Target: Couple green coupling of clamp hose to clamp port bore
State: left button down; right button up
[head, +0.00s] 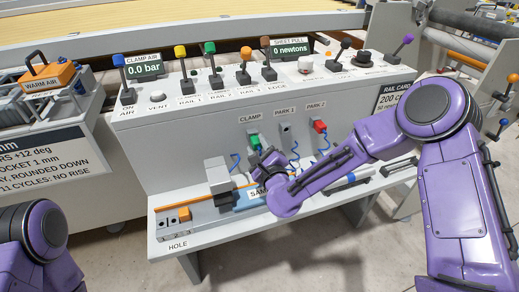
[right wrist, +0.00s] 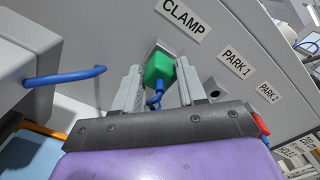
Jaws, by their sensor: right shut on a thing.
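The green coupling (head: 254,141) is at the front panel under the CLAMP label. It also shows between my fingers in the right wrist view (right wrist: 160,69), with a blue hose (right wrist: 156,98) hanging from it. My right gripper (head: 260,156) is shut on the green coupling; its fingers also show in the right wrist view (right wrist: 158,84). The clamp port (right wrist: 163,46) shows only as a grey edge behind the coupling. Its bore is hidden, so I cannot tell how deep the coupling sits. My left gripper is out of view.
A red coupling (head: 319,126) is at PARK 2. The PARK 1 port (head: 285,127) looks empty. A grey block (head: 218,174) stands on the shelf left of my right gripper, with a blue hose (right wrist: 64,78) beside it. Levers and displays line the console top.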

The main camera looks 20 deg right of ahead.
jog(key=shift+w, duration=0.2)
jog(key=shift+w, duration=0.15)
jog(key=o, duration=1.3)
jog(key=shift+c, duration=0.2)
jog(key=s+b, duration=0.1)
jog(key=s, duration=0.9)
jog(key=shift+s+d, duration=0.15)
jog(key=shift+s, duration=0.15)
